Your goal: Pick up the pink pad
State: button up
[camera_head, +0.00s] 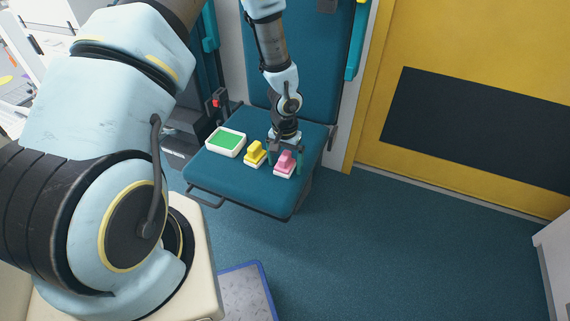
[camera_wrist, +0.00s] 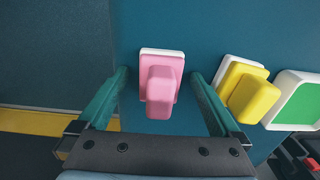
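The pink pad (camera_head: 285,161) has a raised pink grip on a white base and sits on the teal seat (camera_head: 230,178), at the right of a small row. In the wrist view the pink pad (camera_wrist: 160,84) lies ahead of my gripper, between the lines of its two green fingers. My gripper (camera_head: 286,150) is right above and behind the pad, pointing down. In the wrist view my gripper (camera_wrist: 158,88) is open, with a finger on each side of the pad and a gap on both sides.
A yellow pad (camera_head: 256,153) stands just left of the pink one. A white tray with a green inside (camera_head: 226,142) is further left. The teal seat back (camera_head: 310,60) rises behind. A yellow door (camera_head: 470,60) is at right, with clear floor before it.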

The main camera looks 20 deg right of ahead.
jog(key=c, duration=1.4)
